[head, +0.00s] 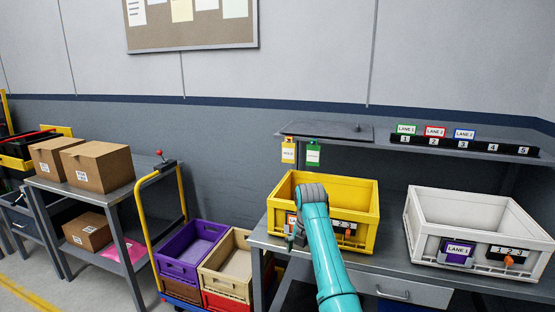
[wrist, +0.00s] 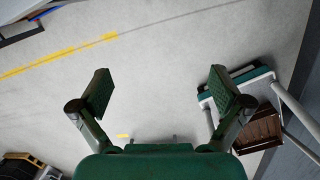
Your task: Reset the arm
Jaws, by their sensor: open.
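My teal arm reaches up from the bottom of the head view, and its grey wrist joint stands in front of the yellow crate (head: 352,194). My gripper (wrist: 165,92) is open and empty in the wrist view, its two dark green fingers wide apart. Bare grey floor with a yellow line (wrist: 60,57) shows between and beyond them. In the head view the gripper is mostly hidden by the arm, so its exact gap to the crate cannot be told.
A white crate (head: 480,208) stands on the bench (head: 385,259) at right. A cart with purple (head: 180,272) and tan bins (head: 222,281) stands left of the bench. Cardboard boxes (head: 98,166) sit on a table (head: 60,190) further left.

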